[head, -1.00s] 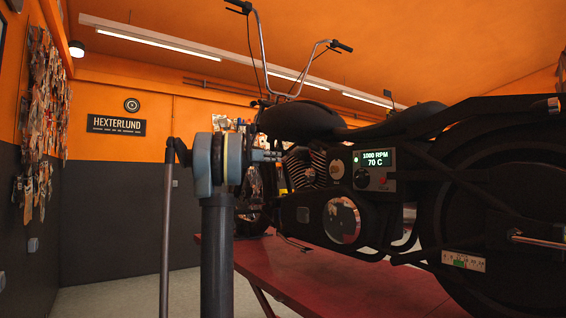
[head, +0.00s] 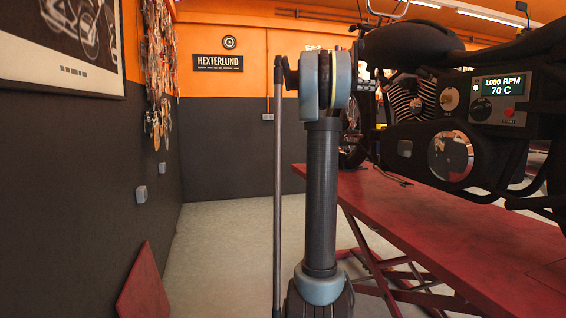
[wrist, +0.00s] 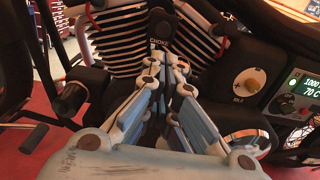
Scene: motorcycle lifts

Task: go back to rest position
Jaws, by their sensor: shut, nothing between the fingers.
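My gripper (wrist: 168,65) shows in the wrist view with its fingers together and nothing between them. Its tips point at a black knob marked CHOKE (wrist: 160,24) on the motorcycle's engine; I cannot tell whether they touch it. In the head view my arm stands upright in the middle, and my gripper cannot be made out behind it. The dark motorcycle (head: 405,45) stands at the right on a red lift table (head: 440,222). A control box (head: 500,97) on it reads 1000 RPM and 70 C.
A brass knob (wrist: 248,82) sits right of my gripper, near the finned engine cylinder (wrist: 110,45). Floor is clear left of the lift. A dark wall (head: 70,190) with a framed picture (head: 65,45) and a red panel (head: 145,285) bounds the left.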

